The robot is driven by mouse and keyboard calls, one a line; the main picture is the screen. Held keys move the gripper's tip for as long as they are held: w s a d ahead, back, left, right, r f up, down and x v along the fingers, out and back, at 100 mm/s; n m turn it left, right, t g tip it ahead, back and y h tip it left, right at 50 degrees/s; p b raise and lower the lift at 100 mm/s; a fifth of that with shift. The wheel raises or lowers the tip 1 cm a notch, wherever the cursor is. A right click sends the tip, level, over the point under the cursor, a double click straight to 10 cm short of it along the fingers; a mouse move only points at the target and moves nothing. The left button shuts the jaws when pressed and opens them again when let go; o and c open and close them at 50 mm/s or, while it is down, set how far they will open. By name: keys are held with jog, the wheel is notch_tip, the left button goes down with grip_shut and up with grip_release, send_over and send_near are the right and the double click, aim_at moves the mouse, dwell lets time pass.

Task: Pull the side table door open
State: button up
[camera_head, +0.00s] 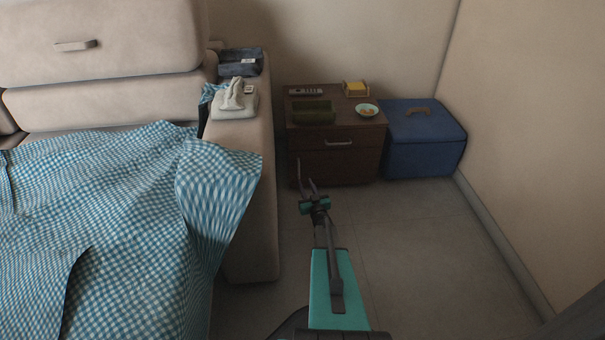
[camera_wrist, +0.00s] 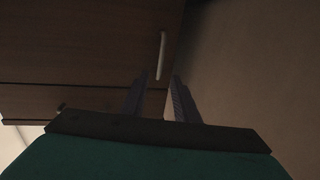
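I cannot tell contact. The door looks closed.
A green box (camera_head: 312,113), a small bowl (camera_head: 367,110) and a yellow item (camera_head: 355,87) are on the table top. A blue storage box (camera_head: 425,145) stands to its right. The sofa arm (camera_head: 245,180) is close on the left. The floor (camera_head: 420,240) in front is clear.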

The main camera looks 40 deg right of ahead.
aim_at(299, 170)
jog(key=b+x, duration=0.2)
jog(key=x, duration=0.6)
jog(key=shift+f, duration=0.2)
jog(key=shift+w+d+r+b, duration=0.15)
jog(key=shift+w+d+b, duration=0.15)
jog(key=shift+w, duration=0.35)
jog(key=shift+c, duration=0.4)
